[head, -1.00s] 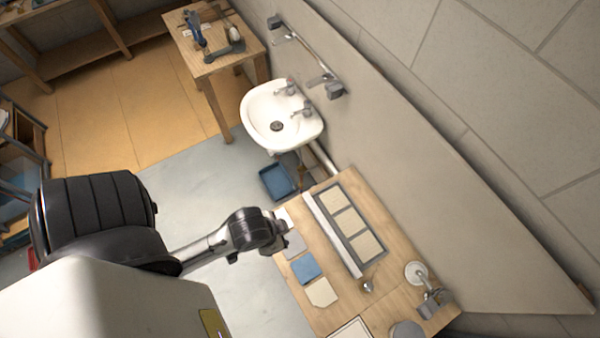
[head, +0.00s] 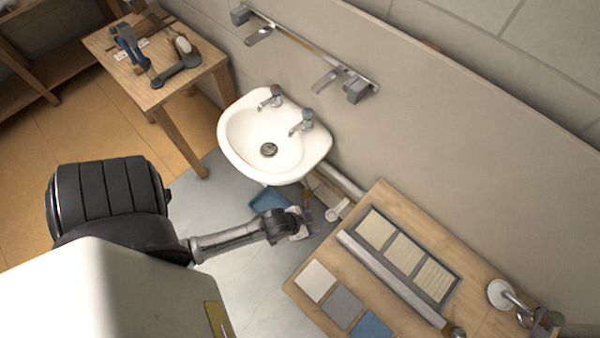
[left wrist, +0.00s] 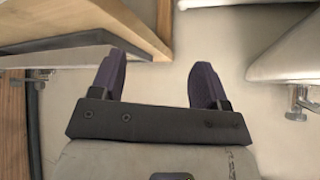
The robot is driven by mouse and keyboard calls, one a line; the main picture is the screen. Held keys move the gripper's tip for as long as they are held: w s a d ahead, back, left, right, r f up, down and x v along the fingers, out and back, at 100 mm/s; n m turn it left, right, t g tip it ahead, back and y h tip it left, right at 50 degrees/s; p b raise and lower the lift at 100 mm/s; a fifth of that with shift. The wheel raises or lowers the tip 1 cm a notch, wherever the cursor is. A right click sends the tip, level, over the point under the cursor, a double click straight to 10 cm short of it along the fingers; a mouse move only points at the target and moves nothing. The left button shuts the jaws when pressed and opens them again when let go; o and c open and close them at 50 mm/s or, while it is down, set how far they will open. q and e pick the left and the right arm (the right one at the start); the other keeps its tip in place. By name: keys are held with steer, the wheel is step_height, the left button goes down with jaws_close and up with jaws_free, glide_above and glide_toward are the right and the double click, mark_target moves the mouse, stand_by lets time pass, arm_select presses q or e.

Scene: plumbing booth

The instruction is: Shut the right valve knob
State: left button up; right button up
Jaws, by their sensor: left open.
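The white sink (head: 275,135) hangs on the wall in the head view. It has a left tap (head: 271,97) and a right tap (head: 302,122), both with metal tops. My left gripper (head: 306,224) is low, below the sink's front right side and left of the wooden table. In the left wrist view its two dark fingers (left wrist: 158,65) are apart with nothing between them. Small metal valve-like fittings show there at the right edge (left wrist: 298,103) and the left edge (left wrist: 38,86). I cannot tell which one is the right valve knob. My right gripper is not in view.
The wooden table (head: 470,262) with tiles stands close to the right of my gripper. A white pipe (head: 340,180) runs beneath the sink. A blue bin (head: 267,199) is on the floor behind my gripper. A wooden stand (head: 165,80) with tools is at upper left.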

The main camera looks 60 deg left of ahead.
arm_select(q)
step_height(320, 180, down, 21)
steer(key=w+a+t+b, duration=0.2)
steer(key=a+b, duration=0.1)
steer(key=b, duration=0.9)
steer(key=s+a+f+n+t+y+b, duration=0.15)
steer(key=a+f+b, duration=0.35)
steer(key=f+b, duration=0.7)
steer(key=s+a+f+t+y+b, duration=0.3)
steer(key=a+f+b, duration=0.1)
steer(key=f+b, duration=0.75)
steer(key=s+a+f+n+t+y+b, duration=0.1)
steer(key=s+a+f+t+y+b, duration=0.3)
steer(key=f+b, duration=0.8)
steer(key=w+a, duration=0.1)
steer(key=w, duration=0.3)
steer(key=w+a+f+g+h, duration=0.1)
steer(key=w+a, duration=0.1)
steer(key=w, duration=0.3)
steer(key=w+a+f+h, duration=0.1)
steer(key=w, duration=0.3)
steer(key=shift+w+a+f+b, duration=0.15)
steer(key=shift+w+a+b, duration=0.15)
steer(key=shift+w+a, duration=0.1)
steer(key=c, duration=0.3)
steer(key=shift+d, duration=0.1)
steer(key=c, duration=0.6)
